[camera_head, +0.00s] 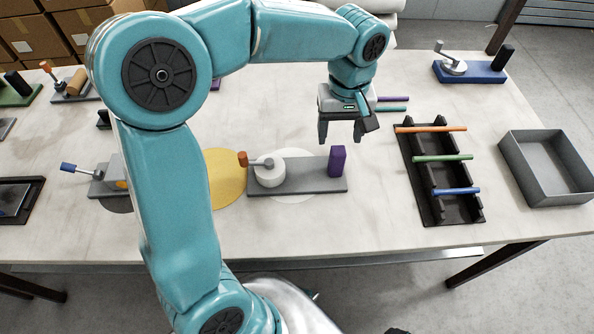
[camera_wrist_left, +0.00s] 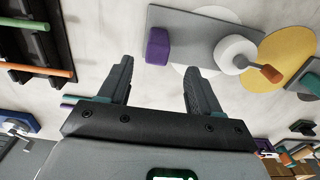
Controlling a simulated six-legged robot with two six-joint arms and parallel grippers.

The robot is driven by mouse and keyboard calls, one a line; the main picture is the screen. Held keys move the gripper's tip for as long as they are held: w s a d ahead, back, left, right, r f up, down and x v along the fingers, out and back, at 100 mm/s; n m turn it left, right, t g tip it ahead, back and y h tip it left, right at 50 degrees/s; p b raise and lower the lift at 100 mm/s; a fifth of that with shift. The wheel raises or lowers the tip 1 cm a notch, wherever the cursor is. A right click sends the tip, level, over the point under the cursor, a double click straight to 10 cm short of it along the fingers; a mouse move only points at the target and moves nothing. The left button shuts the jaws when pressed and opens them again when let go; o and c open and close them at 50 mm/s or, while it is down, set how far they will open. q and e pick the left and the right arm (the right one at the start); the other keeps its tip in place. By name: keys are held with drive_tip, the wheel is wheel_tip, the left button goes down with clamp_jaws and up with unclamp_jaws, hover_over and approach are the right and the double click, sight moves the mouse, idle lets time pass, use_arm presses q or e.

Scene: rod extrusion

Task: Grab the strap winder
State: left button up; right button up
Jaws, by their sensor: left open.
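A crank device (camera_head: 308,186) on a grey base, with a white spool (camera_head: 270,172), a brown-tipped crank and an upright purple block (camera_head: 337,161), lies at the table's middle; I cannot tell for certain that it is the strap winder. It also shows in the left wrist view, with its purple block (camera_wrist_left: 157,46) and white spool (camera_wrist_left: 235,54). My left gripper (camera_head: 341,134) is open and empty, above the table behind the purple block. The wrist view shows both fingers (camera_wrist_left: 158,68) apart with only tabletop between them. My right gripper is not in view.
A black rack (camera_head: 430,191) with orange, green and blue rods and an empty grey bin (camera_head: 550,170) stand at right. Another crank device on a blue base (camera_head: 468,72) is at back right. More crank devices stand at left, one partly behind my arm.

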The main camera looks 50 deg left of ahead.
sight(337, 161)
use_arm(q)
wheel_tip(337, 161, down, 5)
drive_tip(key=shift+s+r, duration=0.1)
drive_tip(key=shift+r, duration=0.05)
drive_tip(key=f, duration=0.5)
drive_tip(key=shift+w+d+f+b, duration=0.15)
drive_tip(key=shift+w+f+b, duration=0.05)
drive_tip(key=shift+f+b, duration=0.15)
drive_tip(key=shift+r, duration=0.1)
clamp_jaws()
